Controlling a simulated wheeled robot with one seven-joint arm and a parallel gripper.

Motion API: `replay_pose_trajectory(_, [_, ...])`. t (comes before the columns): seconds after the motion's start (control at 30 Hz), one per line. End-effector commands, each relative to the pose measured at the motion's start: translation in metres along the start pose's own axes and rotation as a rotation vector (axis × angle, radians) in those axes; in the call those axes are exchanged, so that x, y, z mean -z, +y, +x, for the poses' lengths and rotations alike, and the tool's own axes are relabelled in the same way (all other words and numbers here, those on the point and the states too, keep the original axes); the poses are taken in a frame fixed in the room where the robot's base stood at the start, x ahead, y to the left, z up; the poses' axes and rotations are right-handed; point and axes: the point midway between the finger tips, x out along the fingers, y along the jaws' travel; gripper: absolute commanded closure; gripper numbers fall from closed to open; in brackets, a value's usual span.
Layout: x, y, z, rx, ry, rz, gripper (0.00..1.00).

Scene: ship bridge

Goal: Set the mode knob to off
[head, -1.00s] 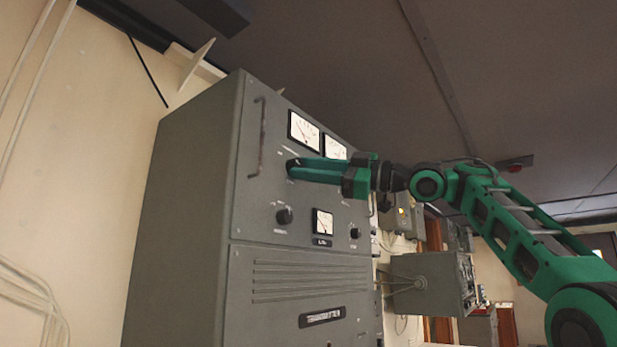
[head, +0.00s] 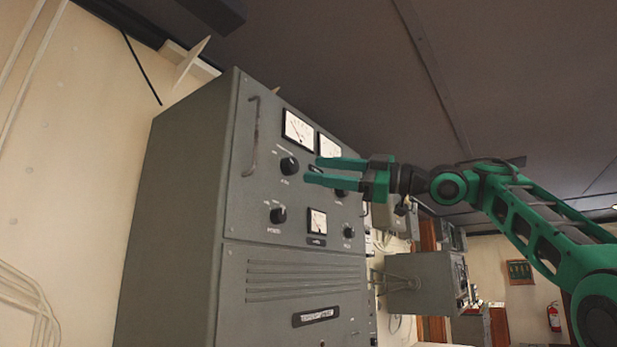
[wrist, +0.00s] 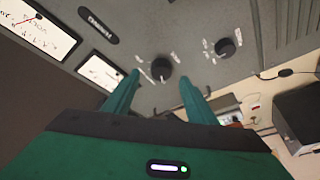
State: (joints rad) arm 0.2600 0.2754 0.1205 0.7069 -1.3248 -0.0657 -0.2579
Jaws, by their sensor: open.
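The labels are too small to read, so I cannot tell which knob is the mode knob. On the grey cabinet front, black round knobs show in the head view: upper left (head: 289,166), lower left (head: 279,214) and lower right (head: 349,230). Another knob at upper right (head: 341,193) is partly hidden by my gripper. My gripper (head: 314,171) is open and empty in front of the panel, fingers pointing left. In the wrist view, a knob with printed labels around it (wrist: 161,67) appears between the fingertips, just beyond them; another knob (wrist: 227,46) lies to its right.
White dial meters (head: 299,129) sit above the knobs, with another (head: 317,221) between the lower ones. A handle (head: 251,137) stands out at the panel's left edge. A grey box (head: 425,282) stands to the right. The space left of the cabinet is clear.

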Motion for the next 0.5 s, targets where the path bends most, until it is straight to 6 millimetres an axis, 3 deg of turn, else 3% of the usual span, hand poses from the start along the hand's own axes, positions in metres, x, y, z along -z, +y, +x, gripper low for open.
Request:
replay_pose_trajectory(0.2, [-0.001, 0.002, -0.036, -0.004, -0.003, 0.001, 0.49])
replay_pose_trajectory(0.5, [-0.001, 0.001, -0.057, -0.001, 0.0, 0.0, 0.49])
